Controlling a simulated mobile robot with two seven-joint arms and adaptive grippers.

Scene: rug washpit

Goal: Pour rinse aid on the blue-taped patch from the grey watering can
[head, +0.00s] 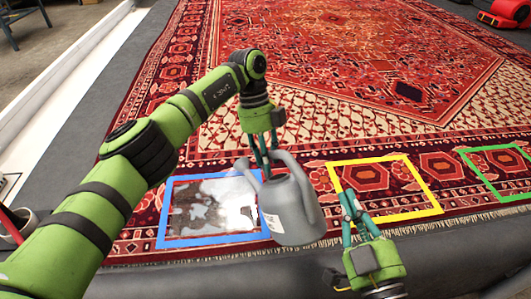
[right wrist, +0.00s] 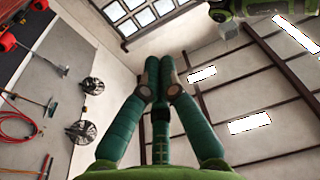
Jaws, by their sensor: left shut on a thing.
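The grey watering can (head: 292,210) is held by my left gripper (head: 267,165), which is shut on its upper part. The can hangs over the rug's front border, just right of the blue-taped patch (head: 205,208). The patch shows a whitish, glossy wet area with darker spots inside the blue tape (head: 212,240).
The red patterned rug (head: 330,70) fills most of the floor. A green-taped patch (head: 493,172) lies at the right. A red machine (head: 505,12) is at the far right.

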